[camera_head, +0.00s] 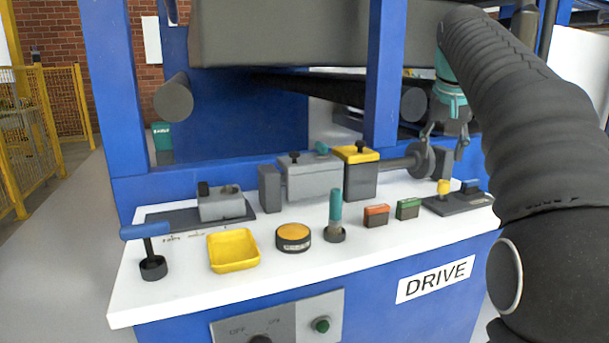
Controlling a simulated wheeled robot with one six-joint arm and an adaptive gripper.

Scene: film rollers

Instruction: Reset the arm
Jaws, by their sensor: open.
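My gripper (444,134) hangs at the upper right, at the end of my black-sleeved arm that comes in from the right edge. Its dark fingers point down and are spread apart, with a teal band above them. It is near the grey disc (420,160) at the right end of the grey shaft assembly. The disc shows behind or just beside the fingers, and I cannot tell whether they touch. I see nothing held between the fingers.
On the white bench top (200,289) stand a blue-handled lever (146,231), a yellow tray (233,265), a round yellow-topped part (293,238), a teal-handled tool (335,210) and red and green boxes. Blue machine posts and a roller (174,98) rise behind.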

